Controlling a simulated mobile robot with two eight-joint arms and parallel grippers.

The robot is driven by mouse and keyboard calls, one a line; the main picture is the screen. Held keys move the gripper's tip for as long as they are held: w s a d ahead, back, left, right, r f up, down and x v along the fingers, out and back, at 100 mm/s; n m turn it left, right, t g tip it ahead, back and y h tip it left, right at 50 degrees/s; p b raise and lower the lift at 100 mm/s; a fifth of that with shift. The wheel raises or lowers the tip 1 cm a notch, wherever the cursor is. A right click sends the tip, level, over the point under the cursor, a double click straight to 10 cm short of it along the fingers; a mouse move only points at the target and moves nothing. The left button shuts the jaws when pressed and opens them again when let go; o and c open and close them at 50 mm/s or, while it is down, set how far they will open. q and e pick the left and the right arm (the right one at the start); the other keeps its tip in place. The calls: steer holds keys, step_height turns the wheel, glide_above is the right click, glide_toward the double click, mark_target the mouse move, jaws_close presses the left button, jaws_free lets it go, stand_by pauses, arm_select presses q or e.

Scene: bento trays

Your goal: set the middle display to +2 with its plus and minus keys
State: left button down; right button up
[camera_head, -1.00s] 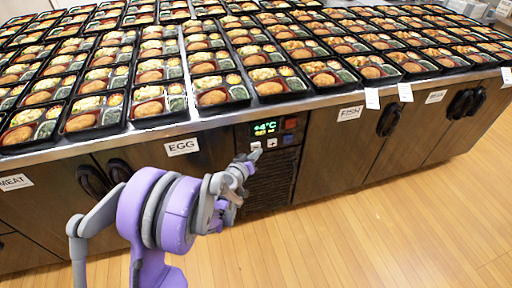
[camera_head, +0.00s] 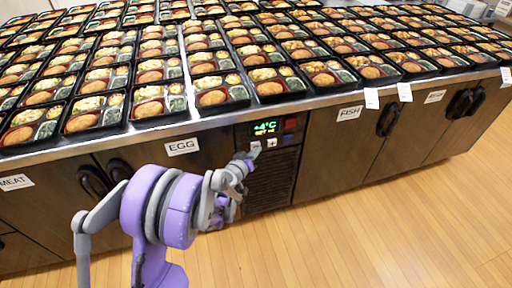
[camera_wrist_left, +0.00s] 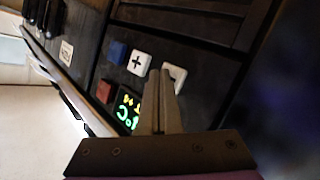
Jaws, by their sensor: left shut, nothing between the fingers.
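The display panel (camera_head: 267,127) on the counter front shows a green "+4°C" with a small yellow line under it that seems to read "SET +4". Part of it shows in the left wrist view (camera_wrist_left: 127,112). The white plus key (camera_head: 272,143) lies below it, clear in the left wrist view (camera_wrist_left: 138,63). The white minus key (camera_head: 256,145) is left of the plus key. My left gripper (camera_head: 249,157) is shut and empty, its tips at the minus key. In the wrist view the fingertips (camera_wrist_left: 163,75) partly cover this key (camera_wrist_left: 176,76); contact cannot be told. My right gripper is out of view.
A red button (camera_head: 291,124) and a blue button (camera_head: 288,138) sit right of the display and plus key. A dark vent grille (camera_head: 270,180) is below. Bento trays (camera_head: 217,94) fill the counter above. The wooden floor (camera_head: 380,230) in front is clear.

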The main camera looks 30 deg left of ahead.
arm_select(q)
steer(key=shift+w+a, duration=0.1)
steer(key=shift+a, duration=0.05)
stand_by(0.4)
steer(key=shift+s+d, duration=0.6)
steer(key=shift+d, duration=0.1)
steer(key=shift+s+d, duration=1.65)
steer(key=shift+d, duration=0.25)
stand_by(2.0)
